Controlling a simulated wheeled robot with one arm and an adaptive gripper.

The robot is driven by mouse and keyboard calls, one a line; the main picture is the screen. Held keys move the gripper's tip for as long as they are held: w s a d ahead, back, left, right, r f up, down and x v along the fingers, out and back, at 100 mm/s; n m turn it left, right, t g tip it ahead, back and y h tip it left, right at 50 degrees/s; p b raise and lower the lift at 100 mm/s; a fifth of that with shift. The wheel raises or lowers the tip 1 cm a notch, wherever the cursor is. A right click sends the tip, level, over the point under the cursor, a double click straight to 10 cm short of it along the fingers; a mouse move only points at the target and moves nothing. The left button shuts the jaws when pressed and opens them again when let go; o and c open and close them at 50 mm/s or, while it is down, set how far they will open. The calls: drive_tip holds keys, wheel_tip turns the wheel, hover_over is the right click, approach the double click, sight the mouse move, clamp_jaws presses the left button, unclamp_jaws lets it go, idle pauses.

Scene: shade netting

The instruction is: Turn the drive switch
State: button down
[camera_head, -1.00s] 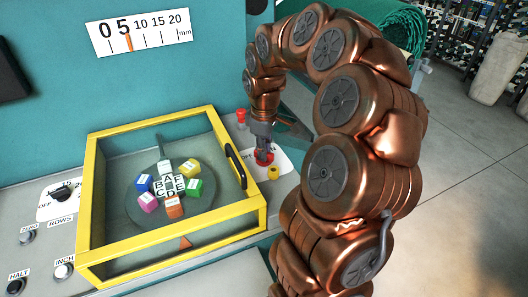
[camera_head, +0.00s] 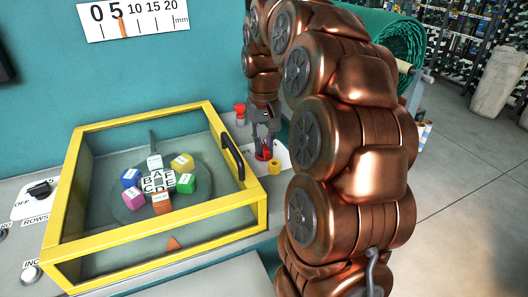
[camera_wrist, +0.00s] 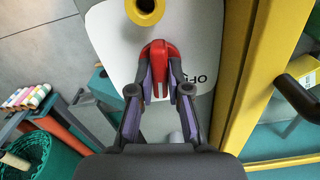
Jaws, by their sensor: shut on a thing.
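The drive switch has a red knob (camera_wrist: 160,62) on a white plate (camera_wrist: 112,45), where the letters "OF" show in the wrist view. The red knob also shows in the head view (camera_head: 263,154), at the right of the glass-topped box. My gripper (camera_wrist: 161,92) has its two fingers closed on the sides of the red knob. In the head view my gripper (camera_head: 264,143) points down at the knob and partly covers it. The rest of the plate's lettering is hidden or cut off.
A yellow-framed box (camera_head: 165,235) with coloured cubes inside and a black handle (camera_head: 232,157) stands left of the knob. A yellow ring (camera_head: 274,167) and a red button (camera_head: 240,110) are close by. Another rotary switch (camera_head: 38,190) is at far left. Open floor lies right.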

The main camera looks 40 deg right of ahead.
sight(264, 144)
drive_tip(key=m+b, duration=0.2)
drive_tip(key=m, duration=0.1)
drive_tip(key=shift+f+m, duration=0.1)
drive_tip(key=shift+m, duration=0.2)
drive_tip(key=shift+m+b, duration=0.55)
drive_tip(key=shift+m, duration=1.25)
drive_tip(key=c, duration=1.1)
unclamp_jaws()
drive_tip(key=shift+r, duration=0.25)
wheel_tip(264, 144, up, 4)
drive_tip(key=shift+w+r, duration=0.1)
drive_tip(key=shift+r, duration=1.5)
